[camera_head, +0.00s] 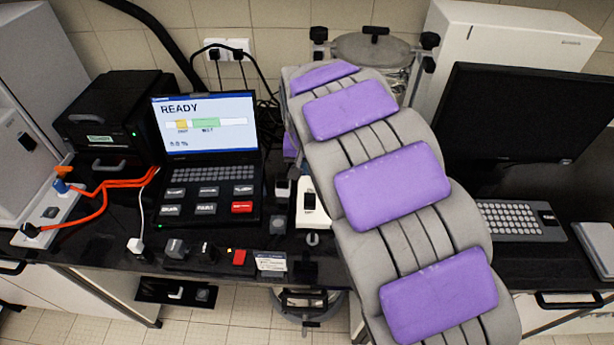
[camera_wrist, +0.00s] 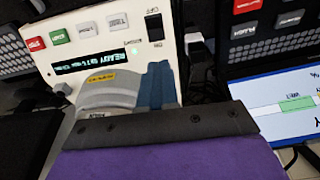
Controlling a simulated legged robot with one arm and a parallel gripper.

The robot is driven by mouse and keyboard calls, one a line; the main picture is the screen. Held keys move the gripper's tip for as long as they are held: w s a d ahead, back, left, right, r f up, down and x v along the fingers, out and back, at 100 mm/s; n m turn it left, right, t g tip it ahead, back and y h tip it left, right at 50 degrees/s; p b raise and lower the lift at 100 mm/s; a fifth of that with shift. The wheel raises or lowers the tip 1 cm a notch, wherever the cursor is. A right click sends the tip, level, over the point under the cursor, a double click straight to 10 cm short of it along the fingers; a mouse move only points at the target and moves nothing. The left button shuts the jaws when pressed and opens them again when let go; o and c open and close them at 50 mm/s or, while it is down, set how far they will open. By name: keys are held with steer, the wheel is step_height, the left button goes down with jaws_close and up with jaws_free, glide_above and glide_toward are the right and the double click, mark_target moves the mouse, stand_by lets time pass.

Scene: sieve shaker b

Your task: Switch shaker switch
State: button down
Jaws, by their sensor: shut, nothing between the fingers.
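In the wrist view, which looks upside down, the white control panel (camera_wrist: 88,43) carries a small black rocker switch (camera_wrist: 155,27) near its edge. A lit display (camera_wrist: 91,58) reads READY, and red, green and white buttons sit beyond it. My gripper (camera_wrist: 138,90) is shut and empty in front of the panel, short of the switch in the picture. Whether it touches the panel I cannot tell. In the head view a black switch (camera_head: 309,201) shows on a white panel just left of my arm, which hides my gripper and most of the panel.
A laptop-like unit (camera_head: 205,125) showing READY stands left of the panel. Power strips with orange cables (camera_head: 105,186) lie at the far left. A lidded metal vessel (camera_head: 372,48) stands behind my arm. A monitor (camera_head: 520,115) and keyboard (camera_head: 520,220) are at the right.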

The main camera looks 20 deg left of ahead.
steer(key=d+g+b, duration=0.1)
steer(key=b, duration=0.2)
steer(key=shift+s+d, duration=0.15)
steer(key=shift+d, duration=0.05)
steer(key=shift+a, duration=0.25)
steer(key=b, duration=0.4)
glide_toward(311, 205)
steer(key=f, duration=0.4)
steer(key=w+f, duration=0.1)
steer(key=f, duration=0.2)
steer(key=shift+a, duration=0.25)
steer(key=shift+s, duration=0.1)
steer(key=shift+p, duration=0.3)
